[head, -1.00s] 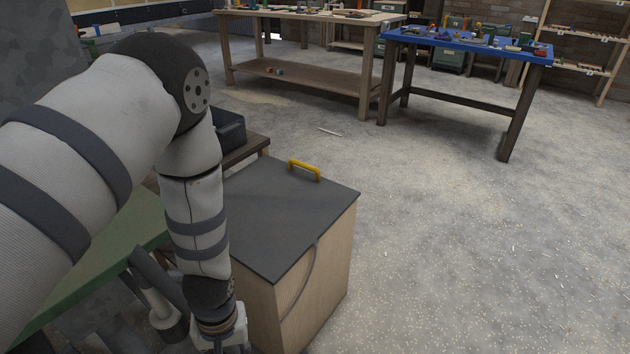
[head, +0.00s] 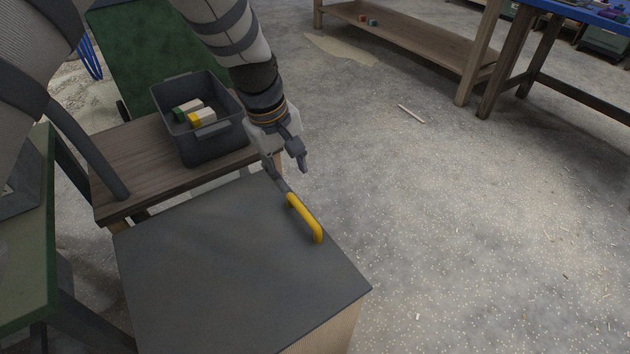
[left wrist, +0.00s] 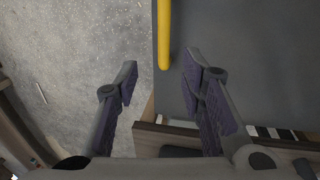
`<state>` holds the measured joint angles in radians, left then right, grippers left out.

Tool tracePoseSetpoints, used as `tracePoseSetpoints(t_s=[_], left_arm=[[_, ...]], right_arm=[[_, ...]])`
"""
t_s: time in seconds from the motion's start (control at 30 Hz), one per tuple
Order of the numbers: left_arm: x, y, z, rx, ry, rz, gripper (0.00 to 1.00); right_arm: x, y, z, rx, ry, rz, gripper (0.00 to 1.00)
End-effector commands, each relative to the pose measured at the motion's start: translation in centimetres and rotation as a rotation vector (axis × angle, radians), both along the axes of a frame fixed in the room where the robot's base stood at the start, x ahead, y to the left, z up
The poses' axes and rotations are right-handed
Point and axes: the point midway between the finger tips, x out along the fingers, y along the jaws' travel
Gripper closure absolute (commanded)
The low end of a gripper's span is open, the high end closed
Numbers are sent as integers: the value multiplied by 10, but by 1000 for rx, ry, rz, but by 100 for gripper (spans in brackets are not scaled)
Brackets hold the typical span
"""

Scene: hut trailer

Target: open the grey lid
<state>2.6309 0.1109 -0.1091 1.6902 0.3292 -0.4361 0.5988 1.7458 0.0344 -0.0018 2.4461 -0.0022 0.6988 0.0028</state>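The grey lid (head: 220,270) lies flat and shut on a light wooden box (head: 335,335) in the head view. A yellow bar handle (head: 305,218) is fixed near its far right edge. My left gripper (head: 295,180) is just beyond the far end of the handle, above the lid's far corner. In the left wrist view the left gripper (left wrist: 160,70) is open, and the yellow handle (left wrist: 164,35) lies ahead between the lines of its fingers, not gripped. The grey lid (left wrist: 240,60) fills the right of that view. My right gripper is not in view.
A dark bin (head: 205,135) with several blocks stands on a wooden bench (head: 130,160) beyond the lid. A green-topped table (head: 30,240) is at the left. Workbenches stand at the back. The floor (head: 470,230) on the right is largely clear.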

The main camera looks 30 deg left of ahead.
Motion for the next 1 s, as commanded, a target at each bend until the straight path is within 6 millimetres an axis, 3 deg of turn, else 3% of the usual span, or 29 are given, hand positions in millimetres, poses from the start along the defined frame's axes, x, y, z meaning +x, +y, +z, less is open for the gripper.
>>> tracePoseSetpoints(t_s=[0.3, 0.43, 0.6, 0.87, 1.0], left_arm=[[10, -7, -78, -2, 9, -1, 64], [14, -10, -102, 0, 6, -1, 64], [18, -12, -116, -1, 3, -1, 64], [19, -12, -116, 0, 0, -1, 64], [19, -12, -116, 0, 0, -1, 95]], right_arm=[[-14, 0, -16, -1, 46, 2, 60], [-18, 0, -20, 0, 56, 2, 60], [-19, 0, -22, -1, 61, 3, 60], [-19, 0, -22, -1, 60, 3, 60], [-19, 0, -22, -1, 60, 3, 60]])
